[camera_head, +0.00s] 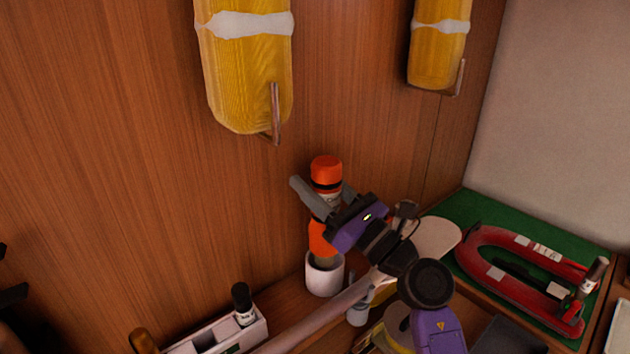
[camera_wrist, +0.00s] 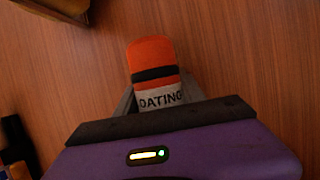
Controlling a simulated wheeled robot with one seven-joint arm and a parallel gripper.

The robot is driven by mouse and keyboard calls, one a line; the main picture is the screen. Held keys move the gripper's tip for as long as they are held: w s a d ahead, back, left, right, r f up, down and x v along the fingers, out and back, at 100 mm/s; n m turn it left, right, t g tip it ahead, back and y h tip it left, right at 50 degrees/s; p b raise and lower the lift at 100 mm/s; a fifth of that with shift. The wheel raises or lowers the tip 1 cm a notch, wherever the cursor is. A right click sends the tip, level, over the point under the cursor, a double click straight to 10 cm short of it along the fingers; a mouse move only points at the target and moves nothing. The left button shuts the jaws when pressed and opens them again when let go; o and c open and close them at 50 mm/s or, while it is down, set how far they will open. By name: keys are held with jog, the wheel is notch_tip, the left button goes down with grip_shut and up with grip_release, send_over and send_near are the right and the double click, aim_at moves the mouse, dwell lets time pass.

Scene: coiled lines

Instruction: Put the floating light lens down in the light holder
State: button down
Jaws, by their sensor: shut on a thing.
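The floating light lens (camera_head: 326,170) is an orange cylinder with a black band and a pale lettered label. It stands roughly upright, and its orange lower part shows below my gripper. My gripper (camera_head: 322,197) is shut on it around the label, one grey finger on each side. In the wrist view the lens (camera_wrist: 150,55) shows its orange top and part of its lettering between the fingers. The light holder (camera_head: 324,280), a white round cup, is directly below the lens. The lens's lower end is at the cup's mouth; I cannot tell whether it rests inside.
A wooden wall stands close behind. Yellow coiled lines (camera_head: 245,80) hang on a hook above left, with another yellow coil (camera_head: 438,50) above right. A white box with a dark bottle (camera_head: 242,303) is at lower left. A red model boat (camera_head: 520,270) lies on green at right.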

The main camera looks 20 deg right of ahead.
jog(key=shift+f+b, duration=2.35)
jog(key=shift+f, duration=0.5)
jog(key=c, duration=0.6)
grip_release()
jog(key=shift+f, duration=0.1)
jog(key=shift+s+d+f, duration=0.15)
jog(key=shift+s+f, duration=0.05)
jog(key=shift+s, duration=0.05)
jog(key=s+d, duration=0.2)
jog(key=s, duration=0.2)
jog(key=s+d, duration=0.2)
jog(key=s, duration=0.2)
jog(key=s+d, duration=0.2)
jog(key=s, duration=0.2)
jog(key=shift+s+d+f, duration=0.2)
jog(key=shift+s+f, duration=0.05)
jog(key=shift+s, duration=0.15)
